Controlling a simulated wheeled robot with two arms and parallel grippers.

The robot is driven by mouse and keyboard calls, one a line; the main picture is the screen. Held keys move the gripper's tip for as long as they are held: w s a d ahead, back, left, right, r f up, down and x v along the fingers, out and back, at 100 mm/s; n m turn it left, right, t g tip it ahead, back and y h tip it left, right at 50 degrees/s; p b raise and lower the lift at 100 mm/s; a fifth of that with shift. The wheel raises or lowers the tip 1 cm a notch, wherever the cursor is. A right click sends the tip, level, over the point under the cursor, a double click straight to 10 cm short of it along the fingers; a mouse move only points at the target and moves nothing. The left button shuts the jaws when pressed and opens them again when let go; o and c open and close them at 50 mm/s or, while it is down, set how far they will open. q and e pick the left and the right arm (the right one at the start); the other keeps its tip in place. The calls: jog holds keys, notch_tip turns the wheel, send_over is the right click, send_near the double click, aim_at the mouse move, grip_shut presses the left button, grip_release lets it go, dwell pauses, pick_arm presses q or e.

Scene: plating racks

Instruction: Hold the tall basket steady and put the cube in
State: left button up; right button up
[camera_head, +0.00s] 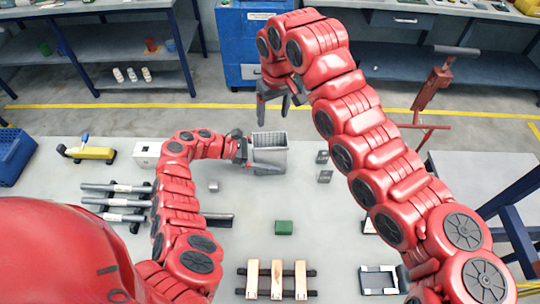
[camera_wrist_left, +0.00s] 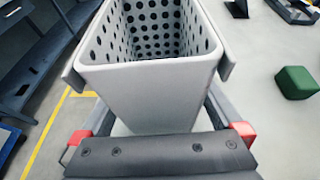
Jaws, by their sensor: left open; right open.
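The tall basket (camera_head: 270,157) is a light grey bin with perforated walls, upright on the pale table near its back edge. It fills the upper middle of the left wrist view (camera_wrist_left: 150,98), and the part of its inside that shows is empty. My left gripper (camera_head: 250,151) is open at the basket, with one finger on each side of its lower part; I cannot tell if they touch it. A green cube (camera_head: 284,227) lies on the table in front of the basket and shows in the left wrist view (camera_wrist_left: 297,82). My right gripper (camera_head: 281,104) is open and empty, raised behind the basket.
A small grey block (camera_head: 213,187) lies left of the basket. Dark metal pieces (camera_head: 324,166) stand to its right. A rack with wooden slats (camera_head: 277,279) is at the front, and grey bars (camera_head: 115,202) lie at left. The table around the green cube is clear.

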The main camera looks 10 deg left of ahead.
pick_arm(q)
jog(key=shift+a, duration=0.1)
jog(key=v, duration=1.1)
jog(key=shift+a, duration=0.35)
